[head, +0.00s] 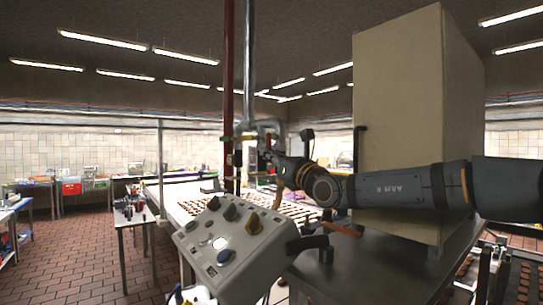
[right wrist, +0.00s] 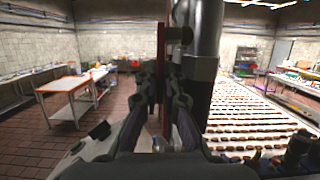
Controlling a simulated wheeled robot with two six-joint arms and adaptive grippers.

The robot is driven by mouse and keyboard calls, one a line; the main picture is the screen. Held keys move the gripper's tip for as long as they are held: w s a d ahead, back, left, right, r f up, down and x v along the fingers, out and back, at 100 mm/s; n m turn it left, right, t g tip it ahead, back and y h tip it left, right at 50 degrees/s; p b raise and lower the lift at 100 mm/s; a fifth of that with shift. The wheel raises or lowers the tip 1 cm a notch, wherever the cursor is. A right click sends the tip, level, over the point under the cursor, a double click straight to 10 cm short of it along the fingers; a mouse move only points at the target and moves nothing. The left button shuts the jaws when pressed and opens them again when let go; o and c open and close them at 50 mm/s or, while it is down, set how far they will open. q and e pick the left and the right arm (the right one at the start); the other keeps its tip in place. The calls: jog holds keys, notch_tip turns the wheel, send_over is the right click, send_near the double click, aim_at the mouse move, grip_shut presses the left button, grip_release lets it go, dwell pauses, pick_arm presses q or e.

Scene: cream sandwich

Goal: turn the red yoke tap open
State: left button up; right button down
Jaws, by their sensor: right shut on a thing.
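My right gripper (head: 266,152) reaches in from the right in the head view, up beside the vertical pipes. In the right wrist view my right gripper (right wrist: 161,75) is shut on an upright, flat red bar, the red yoke tap handle (right wrist: 161,45), which stands between its fingers. A short dark knob sticks out to the right of the handle, towards a thick grey pipe (right wrist: 202,40). My left gripper is in neither view.
A control box (head: 222,243) with several knobs stands below the gripper. A red pipe (head: 228,70) and a grey pipe (head: 249,60) rise beside it. A tall beige cabinet (head: 400,120) stands behind my right arm. Trays of biscuits (right wrist: 255,125) lie on the right.

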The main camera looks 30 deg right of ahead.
jog(key=shift+r, duration=0.15)
jog(key=c, duration=2)
grip_release()
jog(key=shift+o, duration=1.1)
jog(key=shift+w+a, duration=0.1)
jog(key=shift+w, duration=0.05)
